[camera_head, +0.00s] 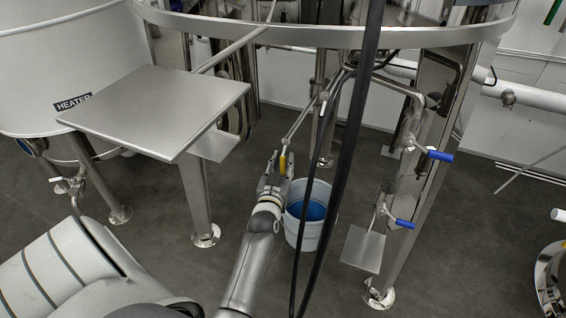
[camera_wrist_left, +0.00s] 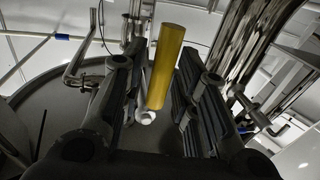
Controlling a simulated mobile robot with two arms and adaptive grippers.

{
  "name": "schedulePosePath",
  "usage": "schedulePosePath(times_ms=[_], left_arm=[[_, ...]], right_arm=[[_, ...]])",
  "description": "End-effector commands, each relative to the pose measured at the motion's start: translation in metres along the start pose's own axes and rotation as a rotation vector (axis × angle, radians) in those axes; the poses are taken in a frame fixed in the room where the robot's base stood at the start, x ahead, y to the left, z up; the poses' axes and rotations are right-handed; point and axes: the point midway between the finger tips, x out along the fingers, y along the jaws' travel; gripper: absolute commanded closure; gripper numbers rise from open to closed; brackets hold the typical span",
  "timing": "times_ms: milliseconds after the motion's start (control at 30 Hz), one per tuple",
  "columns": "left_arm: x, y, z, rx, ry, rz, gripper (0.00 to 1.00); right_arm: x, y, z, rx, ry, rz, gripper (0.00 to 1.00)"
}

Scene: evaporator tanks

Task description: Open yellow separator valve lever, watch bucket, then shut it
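The yellow separator valve lever (camera_head: 283,163) hangs at the lower end of a thin steel pipe under the large tank. In the left wrist view the lever (camera_wrist_left: 166,66) stands between the two dark fingers, with a gap visible on each side. My left gripper (camera_head: 277,166) is open around the lever and does not appear to grip it. The white bucket (camera_head: 302,236) stands on the floor just right of my left gripper, with blue inside (camera_head: 313,210). Black cables partly hide the bucket. My right gripper is not in view.
A steel platform (camera_head: 160,105) stands left of my left arm, beside the heater tank (camera_head: 70,60). Two blue-handled valves (camera_head: 439,155) (camera_head: 404,223) and a steel leg (camera_head: 420,190) stand to the right. Dark cables (camera_head: 350,150) hang across the front.

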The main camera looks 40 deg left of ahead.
Motion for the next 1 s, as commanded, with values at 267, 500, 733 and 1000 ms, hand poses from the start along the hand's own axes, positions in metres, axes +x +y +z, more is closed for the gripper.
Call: schedulePosePath(times_ms=[267,500,733,1000], left_arm=[[0.000,0.000,0.000,0.000,0.000,0.000,1.00],[0.000,0.000,0.000,0.003,0.000,0.000,1.00],[0.001,-0.004,0.000,0.055,0.010,0.000,1.00],[0.003,-0.016,-0.002,0.235,0.047,0.000,1.00]], right_arm=[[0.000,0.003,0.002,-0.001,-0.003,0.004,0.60],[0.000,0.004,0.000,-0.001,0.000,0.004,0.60],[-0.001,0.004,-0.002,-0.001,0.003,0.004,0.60],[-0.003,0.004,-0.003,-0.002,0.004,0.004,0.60]])
